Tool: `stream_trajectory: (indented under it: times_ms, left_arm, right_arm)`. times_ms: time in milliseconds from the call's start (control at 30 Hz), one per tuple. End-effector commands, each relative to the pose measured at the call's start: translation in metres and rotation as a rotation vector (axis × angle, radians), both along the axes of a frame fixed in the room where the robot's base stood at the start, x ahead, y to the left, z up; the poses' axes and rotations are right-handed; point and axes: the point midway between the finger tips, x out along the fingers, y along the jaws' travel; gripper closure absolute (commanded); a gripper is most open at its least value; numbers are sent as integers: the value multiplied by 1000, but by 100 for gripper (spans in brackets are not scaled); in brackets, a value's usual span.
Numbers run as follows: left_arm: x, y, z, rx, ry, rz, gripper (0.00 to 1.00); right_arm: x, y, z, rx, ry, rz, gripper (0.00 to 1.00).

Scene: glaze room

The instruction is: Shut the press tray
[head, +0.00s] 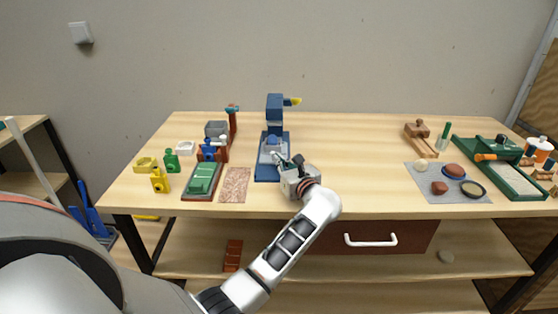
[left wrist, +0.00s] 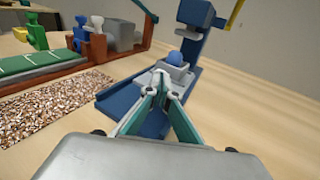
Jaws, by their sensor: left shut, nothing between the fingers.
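The blue press (head: 274,104) stands near the back middle of the workbench, and its column also shows in the left wrist view (left wrist: 196,14). Its light grey tray (left wrist: 180,74) sits on the long blue base (left wrist: 115,97), with a small blue piece (left wrist: 175,58) on it. Bare blue base shows in front of the tray. My left gripper (left wrist: 162,82) is shut and empty, its fingertips at the tray's near side; whether they touch it I cannot tell. In the head view the gripper (head: 282,159) partly hides the tray's front. My right gripper is out of view.
A speckled mat (head: 235,185) and a green-topped block (head: 203,180) lie left of the press. A grey mat (head: 425,180) with round pieces lies at the right.

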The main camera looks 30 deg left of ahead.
Motion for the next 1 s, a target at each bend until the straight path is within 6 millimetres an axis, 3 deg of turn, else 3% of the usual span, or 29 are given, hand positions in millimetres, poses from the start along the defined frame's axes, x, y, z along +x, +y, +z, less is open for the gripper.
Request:
stream_trajectory:
  times_ms: [267, 400, 833, 1000]
  left_arm:
    - [28, 17, -6, 0, 2, 2, 100]
    - [37, 23, -4, 0, 4, 1, 100]
    - [39, 24, 3, 3, -3, 0, 100]
    - [37, 16, 2, -1, -2, 0, 100]
  right_arm:
    - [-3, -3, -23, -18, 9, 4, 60]
    - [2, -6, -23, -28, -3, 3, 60]
    - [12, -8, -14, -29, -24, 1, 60]
    - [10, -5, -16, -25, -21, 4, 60]
